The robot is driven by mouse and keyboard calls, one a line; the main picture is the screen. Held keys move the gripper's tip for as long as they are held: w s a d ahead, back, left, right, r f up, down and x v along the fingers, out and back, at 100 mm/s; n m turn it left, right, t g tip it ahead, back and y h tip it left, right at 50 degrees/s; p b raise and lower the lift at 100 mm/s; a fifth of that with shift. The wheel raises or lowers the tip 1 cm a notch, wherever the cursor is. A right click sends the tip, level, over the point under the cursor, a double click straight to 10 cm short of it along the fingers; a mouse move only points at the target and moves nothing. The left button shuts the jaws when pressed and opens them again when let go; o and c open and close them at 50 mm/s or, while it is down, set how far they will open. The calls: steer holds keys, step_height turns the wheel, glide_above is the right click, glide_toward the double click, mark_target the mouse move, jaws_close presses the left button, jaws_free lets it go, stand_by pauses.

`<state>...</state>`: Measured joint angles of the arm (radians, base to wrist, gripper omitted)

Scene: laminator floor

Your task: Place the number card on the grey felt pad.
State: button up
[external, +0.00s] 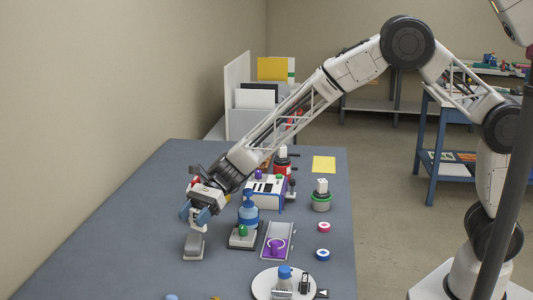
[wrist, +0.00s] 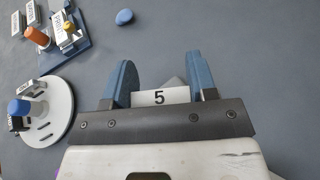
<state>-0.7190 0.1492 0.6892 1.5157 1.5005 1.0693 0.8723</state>
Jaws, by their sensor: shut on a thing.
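My gripper (external: 195,214) is low over the left part of the table in the external view. In the wrist view its two blue fingers (wrist: 161,77) are shut on a white number card (wrist: 159,97) marked 5. A grey shape (wrist: 174,82) shows just beyond the card, partly hidden by it. In the external view a light grey piece (external: 194,247) lies directly below my gripper; it may be the grey felt pad, but I cannot tell for sure.
A round white plate (external: 263,284) with a blue knob is in front. In the wrist view, bare table lies to the right.

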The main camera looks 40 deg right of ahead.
mark_target(192, 221)
steer(key=shift+w+a+f, duration=0.1)
steer(key=shift+w+a, duration=0.55)
steer(key=shift+a, duration=0.2)
steer(key=shift+f, duration=0.1)
steer(key=shift+f, duration=1.65)
steer(key=shift+f, duration=0.15)
steer(key=o, duration=0.9)
